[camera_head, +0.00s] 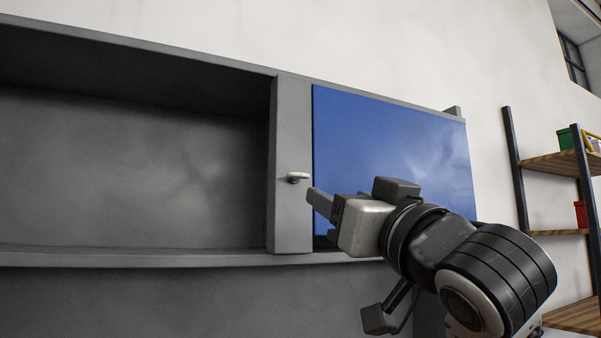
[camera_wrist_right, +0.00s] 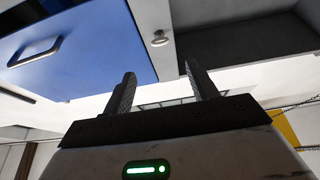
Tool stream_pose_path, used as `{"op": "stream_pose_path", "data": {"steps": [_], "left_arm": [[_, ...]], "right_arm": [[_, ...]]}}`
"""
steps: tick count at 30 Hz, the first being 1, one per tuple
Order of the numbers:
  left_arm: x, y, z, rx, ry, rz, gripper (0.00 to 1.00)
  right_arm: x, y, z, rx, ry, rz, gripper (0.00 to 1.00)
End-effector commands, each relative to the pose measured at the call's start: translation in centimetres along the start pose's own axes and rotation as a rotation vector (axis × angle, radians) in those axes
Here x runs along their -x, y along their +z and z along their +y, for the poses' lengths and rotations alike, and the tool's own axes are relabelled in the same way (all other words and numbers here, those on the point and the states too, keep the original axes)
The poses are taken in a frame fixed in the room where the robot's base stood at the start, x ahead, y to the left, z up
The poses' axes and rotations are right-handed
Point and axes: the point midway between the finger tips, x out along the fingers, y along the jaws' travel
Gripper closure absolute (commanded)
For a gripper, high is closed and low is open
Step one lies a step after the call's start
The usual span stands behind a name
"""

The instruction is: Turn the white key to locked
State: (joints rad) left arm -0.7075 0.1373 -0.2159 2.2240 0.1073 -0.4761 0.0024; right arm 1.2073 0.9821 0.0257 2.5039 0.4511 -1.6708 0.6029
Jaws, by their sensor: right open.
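The white key (camera_head: 298,176) sits on the grey upright post (camera_head: 292,220) between the open bay and the blue panel. In the head view its bar lies about level and points right. The key also shows in the right wrist view (camera_wrist_right: 160,38) as a small pale knob, ahead of the gap between the fingers. My right gripper (camera_head: 325,218) is open and empty, to the right of the key and a little lower, apart from it. Its two dark fingers show in the right wrist view (camera_wrist_right: 159,76) with nothing between them. My left gripper is not in view.
The blue panel (camera_head: 380,140) is behind my right gripper; in the wrist view it has a handle (camera_wrist_right: 35,52). An empty dark bay (camera_head: 130,170) opens left of the post. A ledge (camera_head: 180,258) runs below. A shelf rack (camera_head: 555,162) stands at right.

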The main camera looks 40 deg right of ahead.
Motion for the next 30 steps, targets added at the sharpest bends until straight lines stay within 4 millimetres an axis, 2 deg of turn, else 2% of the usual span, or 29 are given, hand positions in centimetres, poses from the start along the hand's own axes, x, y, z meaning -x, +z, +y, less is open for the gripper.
{"op": "stream_pose_path", "data": {"steps": [1, 3, 8, 14, 27, 30], "left_arm": [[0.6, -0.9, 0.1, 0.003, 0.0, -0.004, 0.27], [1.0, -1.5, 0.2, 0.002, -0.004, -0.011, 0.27], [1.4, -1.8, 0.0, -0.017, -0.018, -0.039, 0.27], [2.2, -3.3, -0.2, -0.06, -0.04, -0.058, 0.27], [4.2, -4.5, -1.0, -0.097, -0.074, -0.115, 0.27], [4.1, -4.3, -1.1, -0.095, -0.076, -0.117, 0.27]], "right_arm": [[-1.0, -0.4, 0.0, 0.003, 0.0, -0.008, 0.42], [-1.9, -0.5, -0.1, 0.001, -0.001, -0.008, 0.42], [-3.6, -0.5, 0.0, 0.002, -0.001, -0.008, 0.42], [-6.5, -0.6, 0.0, 0.002, 0.0, -0.009, 0.42], [-9.0, -0.4, 0.1, 0.002, 0.001, -0.006, 0.42], [-10.7, -0.3, 0.1, 0.001, 0.003, -0.001, 0.42]]}}
